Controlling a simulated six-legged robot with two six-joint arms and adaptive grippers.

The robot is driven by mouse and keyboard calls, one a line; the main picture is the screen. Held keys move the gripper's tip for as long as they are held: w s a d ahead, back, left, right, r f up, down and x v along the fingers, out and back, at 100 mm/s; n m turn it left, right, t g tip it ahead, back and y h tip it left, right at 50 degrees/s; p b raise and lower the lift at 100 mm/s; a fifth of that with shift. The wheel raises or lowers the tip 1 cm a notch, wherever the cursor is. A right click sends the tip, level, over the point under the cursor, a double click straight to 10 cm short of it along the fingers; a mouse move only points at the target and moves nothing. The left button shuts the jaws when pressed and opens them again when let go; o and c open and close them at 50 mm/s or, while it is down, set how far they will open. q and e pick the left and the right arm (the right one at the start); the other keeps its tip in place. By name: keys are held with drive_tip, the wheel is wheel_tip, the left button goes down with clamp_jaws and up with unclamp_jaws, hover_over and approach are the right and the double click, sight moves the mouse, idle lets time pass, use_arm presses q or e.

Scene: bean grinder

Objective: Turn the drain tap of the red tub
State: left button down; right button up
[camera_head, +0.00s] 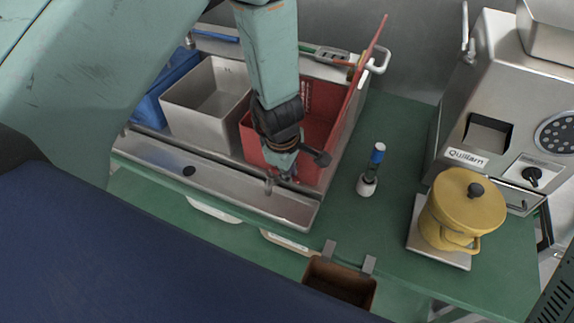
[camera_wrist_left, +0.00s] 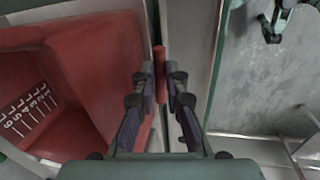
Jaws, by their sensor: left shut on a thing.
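The red tub (camera_head: 318,108) stands in the steel trough, right of the grey tub, with its red lid raised. It also shows at the left of the left wrist view (camera_wrist_left: 100,70), with white scale marks inside. My left gripper (camera_head: 282,178) is low at the tub's front side. In the left wrist view my left gripper (camera_wrist_left: 160,82) is shut on a narrow red piece, the drain tap (camera_wrist_left: 160,66), at its fingertips. The arm and fingers hide most of the tap in the head view. My right gripper cannot be made out.
The grey tub (camera_head: 207,100) and blue tub (camera_head: 160,94) stand left. A steel trough (camera_head: 215,178) runs along the front. A small blue-topped bottle (camera_head: 376,156), yellow pot (camera_head: 464,205) and steel machine (camera_head: 490,100) stand right. A brown bin (camera_head: 340,284) hangs at the table's front edge.

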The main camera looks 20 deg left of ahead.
use_arm(q)
drive_tip(key=shift+w+n+p, duration=0.1)
drive_tip(key=shift+n+p, duration=0.3)
drive_tip(key=shift+p, duration=0.1)
drive_tip(key=c, duration=1.4)
unclamp_jaws()
drive_tip(key=shift+w, duration=0.1)
drive_tip(key=shift+o, duration=0.2)
drive_tip(key=shift+r, duration=0.1)
wheel_tip(320, 180, up, 12)
drive_tip(key=s, duration=0.2)
drive_tip(key=shift+s+f, duration=0.15)
drive_tip(key=shift+f, duration=0.05)
